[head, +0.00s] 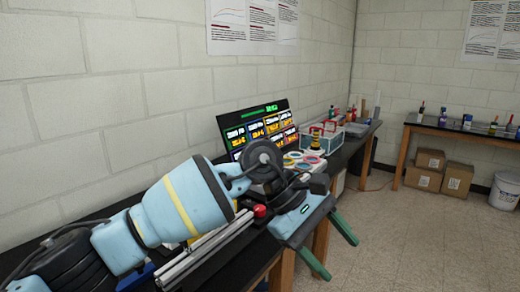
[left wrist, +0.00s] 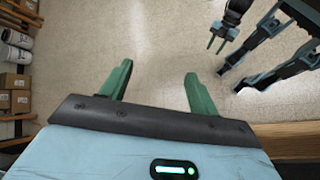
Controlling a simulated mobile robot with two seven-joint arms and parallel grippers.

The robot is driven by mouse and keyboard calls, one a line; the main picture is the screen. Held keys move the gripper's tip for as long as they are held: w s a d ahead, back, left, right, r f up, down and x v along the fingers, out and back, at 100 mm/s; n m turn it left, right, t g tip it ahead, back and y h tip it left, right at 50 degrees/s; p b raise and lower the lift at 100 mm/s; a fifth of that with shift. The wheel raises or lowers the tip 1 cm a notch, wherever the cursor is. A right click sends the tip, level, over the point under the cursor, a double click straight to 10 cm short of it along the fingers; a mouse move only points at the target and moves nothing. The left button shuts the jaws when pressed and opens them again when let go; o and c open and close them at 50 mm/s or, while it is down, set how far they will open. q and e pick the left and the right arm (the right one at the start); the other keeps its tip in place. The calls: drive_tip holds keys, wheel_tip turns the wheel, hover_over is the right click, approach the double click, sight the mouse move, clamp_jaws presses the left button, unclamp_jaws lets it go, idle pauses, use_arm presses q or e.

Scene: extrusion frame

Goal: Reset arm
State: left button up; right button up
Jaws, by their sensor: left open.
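My left gripper (head: 341,260) reaches past the front edge of the black-topped workbench (head: 262,250) in the head view. Its two green fingers are spread with nothing between them. In the left wrist view the open fingers (left wrist: 158,70) point over bare floor. A smaller gripper with two green prongs, my right one (left wrist: 217,44), shows at the top right of the left wrist view. Its prongs stand apart and look empty. It is not seen in the head view. My left arm hides part of the bench.
Silver extrusion bars (head: 200,255) and a red knob (head: 260,211) lie close beside my left arm. A monitor (head: 258,128) and a toolbox (head: 322,137) stand farther along the bench. Cardboard boxes (head: 425,178) and a white bucket (head: 504,191) sit by the far table. The floor (head: 420,245) is clear.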

use_arm(q)
drive_tip(key=s+d+f+n+g+h, duration=0.2)
drive_tip(key=s+d+n+h, duration=0.15)
drive_tip(key=n+h, duration=0.65)
drive_tip(key=w+a+f+m+t+y, duration=0.25)
drive_tip(key=a+f+m+t, duration=0.85)
drive_tip(key=m, duration=0.6)
drive_tip(key=w+a+f+m+t+y, duration=0.1)
drive_tip(key=a+f+m+t+y, duration=0.45)
drive_tip(key=f+m+t, duration=0.85)
drive_tip(key=s+a+f+n+g+y, duration=0.5)
drive_tip(key=s+a+f+n+y, duration=0.15)
drive_tip(key=s+a+f, duration=0.5)
drive_tip(key=s+a+f+n+g+y, duration=0.1)
drive_tip(key=s+a+f+n+g, duration=0.1)
drive_tip(key=s, duration=0.5)
drive_tip(key=s+a+f+n+g+y, duration=0.1)
drive_tip(key=s+a+f+n+g, duration=0.2)
drive_tip(key=s+a+f+n, duration=0.1)
drive_tip(key=s+a+f, duration=0.1)
drive_tip(key=s+a, duration=0.1)
drive_tip(key=s, duration=0.1)
drive_tip(key=shift+s+f+n, duration=0.3)
drive_tip(key=shift+n, duration=0.05)
